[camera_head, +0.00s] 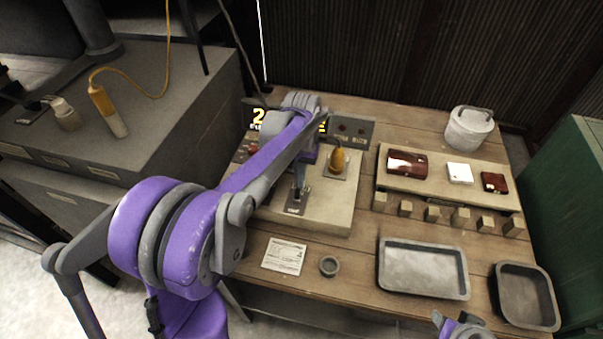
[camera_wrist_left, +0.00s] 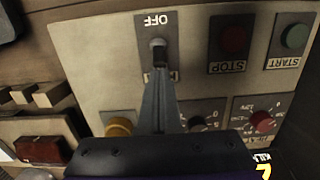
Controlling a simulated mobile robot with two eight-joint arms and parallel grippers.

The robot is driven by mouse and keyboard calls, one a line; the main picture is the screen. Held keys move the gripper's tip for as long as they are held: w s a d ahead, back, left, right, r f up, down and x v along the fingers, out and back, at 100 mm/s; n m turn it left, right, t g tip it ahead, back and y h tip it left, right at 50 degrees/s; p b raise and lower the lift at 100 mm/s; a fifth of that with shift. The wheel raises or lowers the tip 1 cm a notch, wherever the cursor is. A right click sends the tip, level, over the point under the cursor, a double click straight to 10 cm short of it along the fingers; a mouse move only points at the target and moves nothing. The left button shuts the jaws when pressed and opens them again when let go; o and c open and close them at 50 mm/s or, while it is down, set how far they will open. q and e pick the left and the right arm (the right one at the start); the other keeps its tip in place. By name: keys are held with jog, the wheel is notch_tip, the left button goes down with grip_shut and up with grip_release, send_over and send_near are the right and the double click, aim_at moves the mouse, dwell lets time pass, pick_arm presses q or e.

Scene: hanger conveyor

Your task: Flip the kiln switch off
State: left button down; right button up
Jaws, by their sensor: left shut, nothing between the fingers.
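The kiln switch shows in the left wrist view as a small lever (camera_wrist_left: 158,44) on a dark plate (camera_wrist_left: 145,26), with an upside-down OFF label at the plate's upper end. The label at the other end is mostly hidden behind my fingers. My left gripper (camera_wrist_left: 160,62) is shut and empty, its tips right at the lever; I cannot tell whether they touch it. In the head view my left gripper (camera_head: 299,188) points down over the switch plate (camera_head: 297,202) on the beige control panel (camera_head: 328,218). Part of my right gripper (camera_head: 460,326) shows at the bottom edge.
Red STOP (camera_wrist_left: 232,38) and green START (camera_wrist_left: 295,36) buttons and several dials sit near the switch. A yellow knob (camera_head: 338,160) stands on the panel. A wooden tile rack (camera_head: 440,196), metal trays (camera_head: 423,292) and a lidded pot (camera_head: 468,130) are to the right.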

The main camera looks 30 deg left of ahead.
aim_at(298, 189)
pick_arm(q)
jog(key=shift+s+d+r+t, duration=0.1)
jog(key=shift+s+r+t, duration=0.15)
jog(key=shift+s+t, duration=0.45)
dwell(0.6)
jog(key=shift+s+d+r+t+y, duration=0.1)
jog(key=shift+s+t+y, duration=0.1)
jog(key=shift+t, duration=0.45)
jog(key=shift+s+d+r+t+y, duration=0.1)
jog(key=shift+s+t+y, duration=0.1)
jog(key=shift+t, duration=0.45)
jog(key=t, duration=0.1)
jog(key=s+t, duration=0.1)
jog(key=t, duration=0.1)
jog(key=shift+s+d+r+y, duration=0.1)
jog(key=shift+s+y, duration=0.15)
jog(key=shift+y, duration=0.15)
jog(key=shift+w, duration=0.15)
jog(key=shift+r, duration=0.15)
jog(key=shift+r+p, duration=0.45)
jog(key=shift+r, duration=0.2)
pick_arm(e)
jog(key=shift+w+r, duration=0.4)
jog(key=shift+r, duration=0.3)
